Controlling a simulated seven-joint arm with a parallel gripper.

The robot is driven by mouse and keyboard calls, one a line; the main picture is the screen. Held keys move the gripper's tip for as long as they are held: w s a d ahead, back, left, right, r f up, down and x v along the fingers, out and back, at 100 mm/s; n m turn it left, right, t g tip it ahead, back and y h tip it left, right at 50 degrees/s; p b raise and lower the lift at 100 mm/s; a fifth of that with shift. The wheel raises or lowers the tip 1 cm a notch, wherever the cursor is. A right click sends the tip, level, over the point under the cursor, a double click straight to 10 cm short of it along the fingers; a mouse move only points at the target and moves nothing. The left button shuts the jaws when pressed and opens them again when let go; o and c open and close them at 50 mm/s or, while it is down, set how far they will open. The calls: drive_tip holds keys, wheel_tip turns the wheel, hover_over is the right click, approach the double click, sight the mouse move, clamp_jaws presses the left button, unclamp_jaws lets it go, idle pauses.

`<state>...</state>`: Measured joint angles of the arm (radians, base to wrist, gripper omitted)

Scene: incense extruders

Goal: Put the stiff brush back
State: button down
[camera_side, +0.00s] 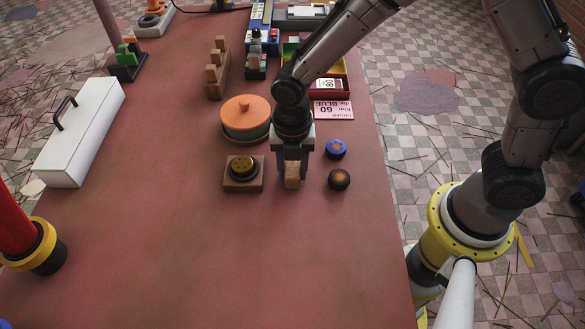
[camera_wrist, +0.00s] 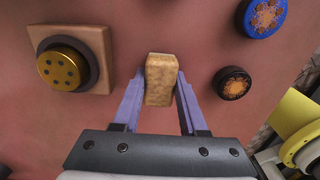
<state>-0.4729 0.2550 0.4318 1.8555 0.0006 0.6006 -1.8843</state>
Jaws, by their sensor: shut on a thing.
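My gripper (camera_side: 292,180) is over the middle of the red table, pointing down. It is shut on a tan, wood-coloured block, which I take to be the stiff brush (camera_side: 292,173). In the wrist view, the brush (camera_wrist: 160,80) stands out between the two purple-grey fingers of my gripper (camera_wrist: 158,98). I see no bristles, and I cannot tell whether its lower end touches the table.
A brass die on a wooden base (camera_side: 243,186) is left of my gripper. A blue disc (camera_side: 336,149) and a dark disc (camera_side: 339,179) are right. Behind are an orange-lidded pot (camera_side: 246,112), a wooden rack (camera_side: 217,75) and a red tray (camera_side: 330,92). The front table is clear.

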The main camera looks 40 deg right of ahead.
sight(293, 168)
drive_tip(key=shift+f, duration=0.3)
drive_tip(key=shift+c, duration=2.2)
unclamp_jaws()
drive_tip(key=shift+r, duration=0.1)
wheel_tip(293, 168, up, 12)
drive_tip(key=s+d+r+m+t, duration=0.2)
drive_tip(key=s+d+r+m, duration=0.1)
drive_tip(key=d+r+m, duration=0.35)
drive_tip(key=s+d+r+m+t, duration=0.1)
drive_tip(key=s+d+m, duration=0.4)
drive_tip(key=m, duration=0.5)
drive_tip(key=s+d+r+m+t, duration=0.2)
drive_tip(key=s+d+m, duration=0.3)
drive_tip(key=s+m, duration=0.3)
drive_tip(key=shift+s+d+m+t, duration=0.3)
drive_tip(key=shift+s+m, duration=0.1)
drive_tip(key=shift+m, duration=0.85)
